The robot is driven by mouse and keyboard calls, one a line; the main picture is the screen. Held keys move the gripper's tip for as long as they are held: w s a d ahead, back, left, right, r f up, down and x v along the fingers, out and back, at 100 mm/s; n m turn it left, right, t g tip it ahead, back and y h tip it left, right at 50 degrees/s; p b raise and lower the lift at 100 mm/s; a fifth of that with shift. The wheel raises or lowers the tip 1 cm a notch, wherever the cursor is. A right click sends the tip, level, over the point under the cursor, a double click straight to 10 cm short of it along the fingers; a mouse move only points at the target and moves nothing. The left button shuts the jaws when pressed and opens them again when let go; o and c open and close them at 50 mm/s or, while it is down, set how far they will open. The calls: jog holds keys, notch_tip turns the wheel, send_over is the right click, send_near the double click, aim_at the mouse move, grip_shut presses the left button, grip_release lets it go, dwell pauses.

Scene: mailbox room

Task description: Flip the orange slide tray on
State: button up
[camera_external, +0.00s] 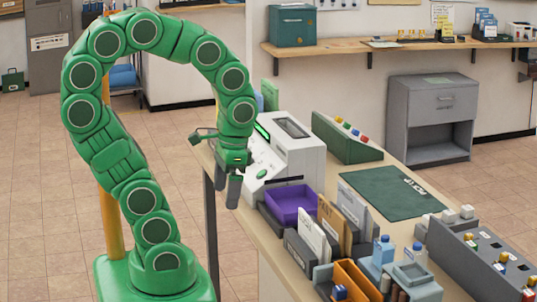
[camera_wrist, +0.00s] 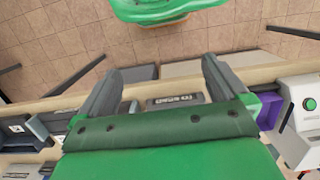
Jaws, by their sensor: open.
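An orange tray (camera_external: 357,280) sits near the front of the long table in the outside view, among small grey and blue holders; something blue is in or in front of it. I cannot make out whether it is on or off. My gripper (camera_external: 232,192) hangs over the table's left edge, beside the white machine and well to the back left of the orange tray. Its two grey fingers are apart and nothing is between them. They also show spread in the wrist view (camera_wrist: 163,67), where I cannot make out the orange tray.
A white machine (camera_external: 300,150) stands right behind my gripper. A purple tray (camera_external: 290,204) and upright card holders (camera_external: 312,235) stand between my gripper and the orange tray. A dark green mat (camera_external: 390,192) lies flat to the right. A grey panel (camera_external: 485,262) stands at the right.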

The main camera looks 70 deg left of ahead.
jog(key=shift+c, duration=0.3)
jog(key=shift+w+d, duration=0.15)
jog(key=c, duration=0.5)
jog(key=w+d+n, duration=0.1)
jog(key=w+n, duration=0.1)
jog(key=w+d+f+n+h, duration=0.1)
jog(key=w+d+n, duration=0.1)
jog(key=w, duration=0.1)
jog(key=w+d+f+n+h, duration=0.1)
jog(key=w+d+n, duration=0.1)
jog(key=shift+w+d+n+t, duration=0.2)
jog(key=shift+w+n+t, duration=0.1)
jog(key=shift+w+n, duration=0.1)
grip_shut()
jog(key=w+d+f+n+h, duration=0.1)
jog(key=w+d+f+n, duration=0.1)
jog(key=w+n, duration=0.3)
jog(key=w+d+f+n+t+h, duration=0.1)
jog(key=w+d+f+n, duration=0.1)
jog(key=w+d+n, duration=0.2)
jog(key=shift+w+n, duration=1.1)
jog(key=shift+w, duration=0.25)
